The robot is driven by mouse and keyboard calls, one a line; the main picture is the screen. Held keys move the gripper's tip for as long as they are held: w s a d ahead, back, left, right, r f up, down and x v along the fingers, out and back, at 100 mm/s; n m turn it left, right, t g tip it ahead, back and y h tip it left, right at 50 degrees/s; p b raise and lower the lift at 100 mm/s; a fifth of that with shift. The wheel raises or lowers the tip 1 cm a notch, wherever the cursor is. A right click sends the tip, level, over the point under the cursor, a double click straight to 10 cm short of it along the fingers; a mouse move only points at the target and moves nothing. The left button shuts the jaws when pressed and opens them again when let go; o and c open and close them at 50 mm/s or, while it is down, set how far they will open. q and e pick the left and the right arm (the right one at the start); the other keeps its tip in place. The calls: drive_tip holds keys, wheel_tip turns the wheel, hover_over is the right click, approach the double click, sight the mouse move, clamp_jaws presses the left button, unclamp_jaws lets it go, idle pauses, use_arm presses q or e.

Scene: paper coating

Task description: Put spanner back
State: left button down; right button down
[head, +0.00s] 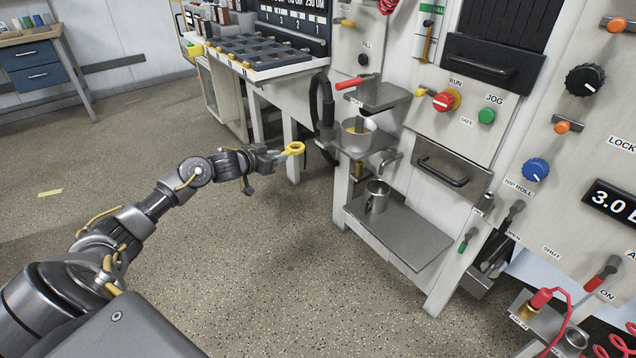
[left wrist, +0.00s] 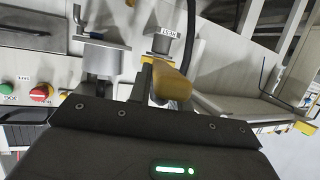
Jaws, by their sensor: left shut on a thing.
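My left gripper (head: 276,157) is shut on a yellow spanner (head: 293,149), whose ring-shaped end sticks out past the fingers. The gripper holds it in the air over the floor, left of the machine and apart from it. In the left wrist view, the yellow spanner (left wrist: 171,84) stands out ahead of the gripper's dark body. The part between the fingers is hidden. My right gripper is not in view.
The machine's side shelf holds a metal pot (head: 357,135); a metal cup (head: 377,196) stands on the lower shelf (head: 405,233). A bench with a dark compartment tray (head: 258,52) is behind. The floor (head: 230,260) around my left arm is clear.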

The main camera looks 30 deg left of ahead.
use_arm(q)
drive_tip(key=s+a+f+n+g+y, duration=0.1)
drive_tip(key=s+a+n+y, duration=0.25)
drive_tip(key=a, duration=0.25)
drive_tip(key=s+a+n+g+y, duration=0.2)
drive_tip(key=a+n+y, duration=0.2)
drive_tip(key=a, duration=0.2)
drive_tip(key=s+a+f+n+g+y, duration=0.1)
drive_tip(key=s+a+n+y, duration=0.25)
drive_tip(key=a, duration=0.25)
drive_tip(key=w+d+r+m+t+h, duration=0.1)
drive_tip(key=d+r+m, duration=0.1)
drive_tip(key=d, duration=0.9)
drive_tip(key=w+d+r+m+t+h, duration=0.1)
drive_tip(key=w+d+r+h, duration=0.1)
drive_tip(key=d, duration=0.9)
drive_tip(key=w+d+r+m+t+h, duration=0.1)
drive_tip(key=d+r+m, duration=0.15)
drive_tip(key=d, duration=0.85)
drive_tip(key=s+d+r+m+h, duration=0.2)
drive_tip(key=d+r, duration=0.3)
drive_tip(key=d, duration=0.2)
drive_tip(key=s+d+r+m+t+h, duration=0.1)
drive_tip(key=s+d+r+m+h, duration=0.1)
drive_tip(key=d+r, duration=0.3)
drive_tip(key=d+h, duration=0.1)
drive_tip(key=d, duration=0.2)
drive_tip(key=shift+d+r+h, duration=0.25)
drive_tip(key=shift+r+h, duration=0.05)
drive_tip(key=shift+r, duration=0.1)
